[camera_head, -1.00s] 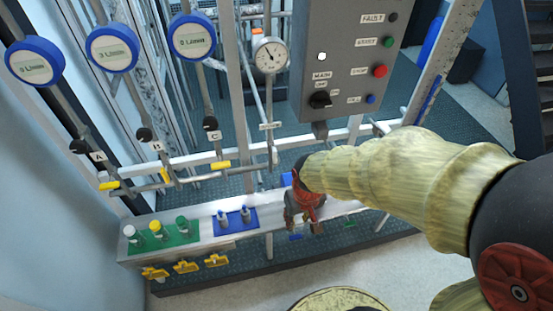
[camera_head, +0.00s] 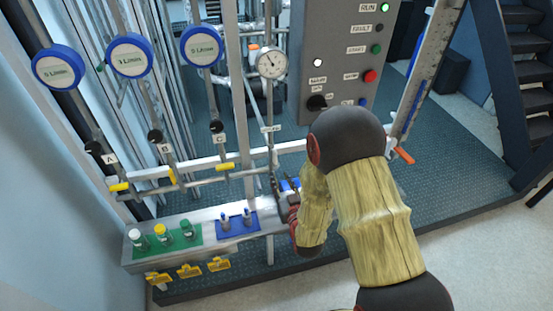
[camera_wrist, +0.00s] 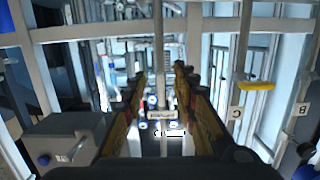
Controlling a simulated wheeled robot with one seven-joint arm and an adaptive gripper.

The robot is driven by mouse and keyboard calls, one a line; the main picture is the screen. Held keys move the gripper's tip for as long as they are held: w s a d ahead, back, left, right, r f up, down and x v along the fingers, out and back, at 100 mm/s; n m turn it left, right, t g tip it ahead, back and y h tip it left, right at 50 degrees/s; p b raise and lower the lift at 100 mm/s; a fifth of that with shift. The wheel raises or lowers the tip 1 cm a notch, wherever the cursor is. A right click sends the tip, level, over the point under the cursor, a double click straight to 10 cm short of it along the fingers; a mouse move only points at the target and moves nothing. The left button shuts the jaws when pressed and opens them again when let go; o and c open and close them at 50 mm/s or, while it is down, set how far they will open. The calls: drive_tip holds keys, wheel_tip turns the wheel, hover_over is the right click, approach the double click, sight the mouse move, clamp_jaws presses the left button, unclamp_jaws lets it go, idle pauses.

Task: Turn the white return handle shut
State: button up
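A thin vertical pipe (camera_head: 269,105) with a small label tag runs down from the round gauge in the head view. In the wrist view the tag (camera_wrist: 161,115) sits on that pipe, its text too small to read surely. I cannot clearly pick out a white handle; my gripper and arm cover part of the area below the tag. My gripper (camera_wrist: 161,75) is open, its fingers spread to either side of the pipe in the wrist picture; contact is not visible. In the head view my gripper (camera_head: 284,190) is near the pipe's lower end, above the bench.
Yellow-handled valves (camera_head: 225,167) line the rail at left. The bench (camera_head: 212,226) carries vials on a green mat and small blue-topped pieces on a blue mat. The grey control box (camera_head: 340,50) hangs above my arm. A red-orange handle (camera_head: 403,156) is at right.

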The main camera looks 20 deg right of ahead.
sight(276, 158)
drive_tip(key=shift+t, duration=0.8)
drive_tip(key=w+r, duration=0.1)
drive_tip(key=w, duration=0.1)
drive_tip(key=w+r, duration=0.1)
drive_tip(key=w, duration=0.2)
drive_tip(key=w+r, duration=0.2)
drive_tip(key=w, duration=0.1)
drive_tip(key=shift+w, duration=0.15)
clamp_jaws()
